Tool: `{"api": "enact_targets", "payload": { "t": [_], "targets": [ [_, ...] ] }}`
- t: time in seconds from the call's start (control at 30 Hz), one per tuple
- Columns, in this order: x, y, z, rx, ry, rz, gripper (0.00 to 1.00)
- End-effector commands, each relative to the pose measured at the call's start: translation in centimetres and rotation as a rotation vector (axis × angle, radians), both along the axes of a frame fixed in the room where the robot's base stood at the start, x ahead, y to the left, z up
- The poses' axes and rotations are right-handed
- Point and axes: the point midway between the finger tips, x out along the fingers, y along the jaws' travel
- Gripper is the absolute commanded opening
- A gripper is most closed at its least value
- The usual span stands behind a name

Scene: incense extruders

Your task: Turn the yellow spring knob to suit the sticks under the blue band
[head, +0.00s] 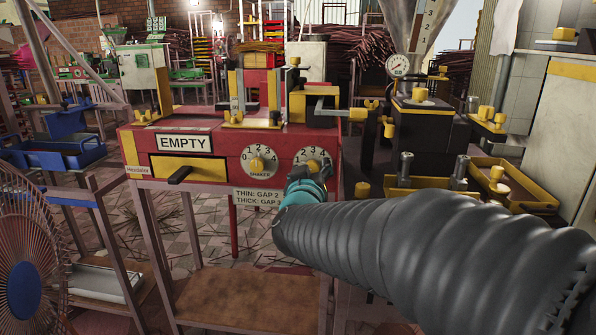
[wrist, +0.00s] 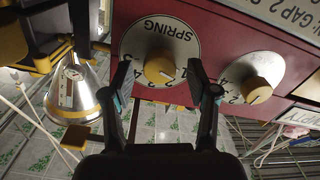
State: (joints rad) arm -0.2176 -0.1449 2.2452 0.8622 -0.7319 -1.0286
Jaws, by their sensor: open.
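The yellow spring knob (wrist: 160,67) sits on a white dial marked SPRING (wrist: 152,32), upside down in the wrist view. A pale line on the knob points down and right there; I cannot surely read its number. My gripper (wrist: 161,72) is open, with one finger on each side of the knob and a gap visible at both sides. In the head view my gripper (head: 310,178) is in front of the right-hand dial (head: 312,153) and hides its lower part. I cannot make out a blue band or the sticks under it.
The SHAKER dial (head: 259,160) is just left of the spring dial on the red machine (head: 225,142). A sign (head: 257,198) below reads thin gap 2, thick gap 3. An EMPTY sign (head: 184,142) and yellow drawer (head: 190,168) are further left. A black machine (head: 425,135) stands right.

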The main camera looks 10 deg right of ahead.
Motion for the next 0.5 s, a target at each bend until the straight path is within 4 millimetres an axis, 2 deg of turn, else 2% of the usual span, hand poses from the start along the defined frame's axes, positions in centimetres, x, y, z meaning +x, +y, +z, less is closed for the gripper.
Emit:
{"api": "enact_targets", "payload": {
  "t": [0.13, 0.4, 0.5],
  "targets": [
    [0.68, -0.23, 0.01, -0.001, -0.001, 0.000, 0.59],
    [0.75, -0.24, 0.03, -0.001, 0.000, 0.001, 0.59],
    [0.74, -0.23, 0.03, -0.001, 0.000, 0.001, 0.34]
  ]
}}
